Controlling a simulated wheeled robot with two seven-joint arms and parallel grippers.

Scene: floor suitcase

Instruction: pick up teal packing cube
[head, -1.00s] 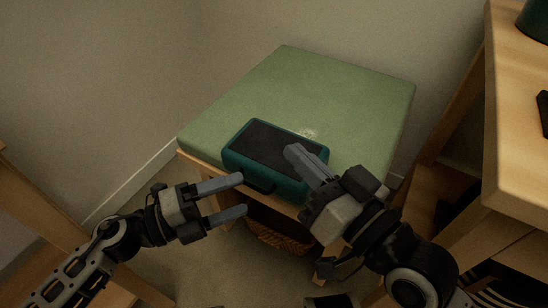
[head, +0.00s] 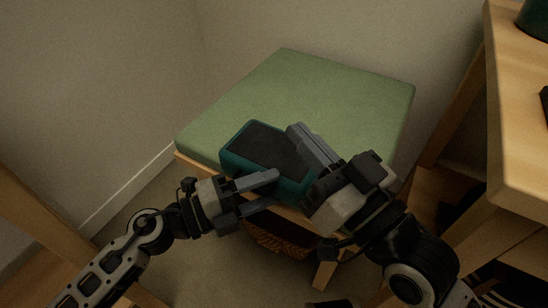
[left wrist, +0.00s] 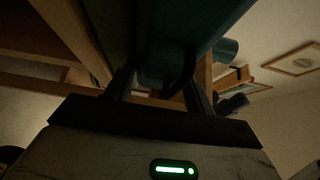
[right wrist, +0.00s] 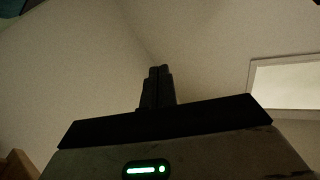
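The teal packing cube (head: 238,165) has a dark top panel and lies at the near edge of the green cushion. My left gripper (head: 274,188) is at its near side, with its two fingers apart. In the left wrist view the cube's teal side (left wrist: 205,25) fills the upper middle. A dark handle loop (left wrist: 183,82) hangs between the left fingers (left wrist: 158,90); I cannot tell if they touch it. My right gripper (head: 297,130) is over the cube's right end and hides part of it. Its fingers are together and empty in the right wrist view (right wrist: 157,72).
The green cushion (head: 300,80) tops a wooden stool against the wall, clear behind the cube. A wooden desk (head: 518,120) stands at the right. A woven basket (head: 275,243) sits under the stool. Wooden furniture (head: 30,215) stands at the left.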

